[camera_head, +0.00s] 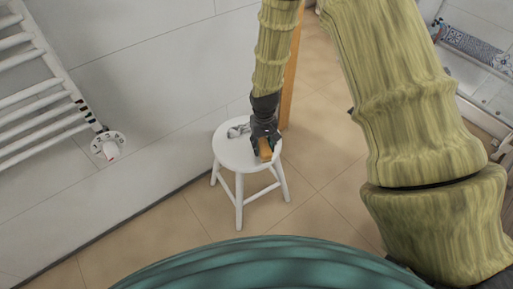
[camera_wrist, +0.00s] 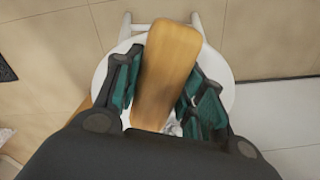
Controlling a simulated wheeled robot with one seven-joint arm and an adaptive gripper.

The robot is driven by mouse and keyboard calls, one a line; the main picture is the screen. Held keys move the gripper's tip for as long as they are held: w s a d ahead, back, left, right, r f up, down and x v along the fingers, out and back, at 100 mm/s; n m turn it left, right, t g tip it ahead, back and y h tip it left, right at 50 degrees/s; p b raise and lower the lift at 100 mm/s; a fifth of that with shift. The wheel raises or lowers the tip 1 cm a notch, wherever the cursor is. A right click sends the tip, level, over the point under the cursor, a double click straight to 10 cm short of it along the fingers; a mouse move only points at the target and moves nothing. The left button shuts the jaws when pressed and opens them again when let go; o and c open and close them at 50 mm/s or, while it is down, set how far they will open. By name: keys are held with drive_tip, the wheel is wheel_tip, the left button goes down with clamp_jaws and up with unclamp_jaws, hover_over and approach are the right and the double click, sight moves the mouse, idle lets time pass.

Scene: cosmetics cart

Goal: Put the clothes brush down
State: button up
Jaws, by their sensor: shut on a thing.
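The clothes brush (camera_wrist: 166,75) is a wooden, light brown block between the fingers of my gripper (camera_wrist: 160,95). Its far end reaches past the fingertips. In the head view the brush (camera_head: 265,149) shows small and brown at the tip of my gripper (camera_head: 265,138), over the white stool (camera_head: 232,158). My gripper is shut on the brush. The stool's round seat shows behind the brush in the wrist view (camera_wrist: 224,75). I cannot tell whether the brush touches the seat. The brush's underside is hidden.
A small silvery object (camera_head: 238,130) lies on the stool's seat beside my gripper. A wooden post (camera_head: 292,75) stands behind the stool. A white towel radiator (camera_head: 40,85) is on the tiled wall at left. The tiled floor (camera_head: 325,215) right of the stool is clear.

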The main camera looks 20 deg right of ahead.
drive_tip(key=shift+w+a+f, duration=0.1)
drive_tip(key=shift+w+a, duration=0.25)
drive_tip(key=shift+w, duration=0.3)
drive_tip(key=shift+w+a, duration=0.3)
drive_tip(key=shift+w, duration=0.3)
drive_tip(key=shift+f+b, duration=0.4)
drive_tip(key=shift+f, duration=1.35)
drive_tip(key=shift+f, duration=0.1)
drive_tip(key=o, duration=1)
wheel_tip(320, 180, up, 12)
drive_tip(key=shift+r+p, duration=0.1)
drive_tip(key=shift+p, duration=0.85)
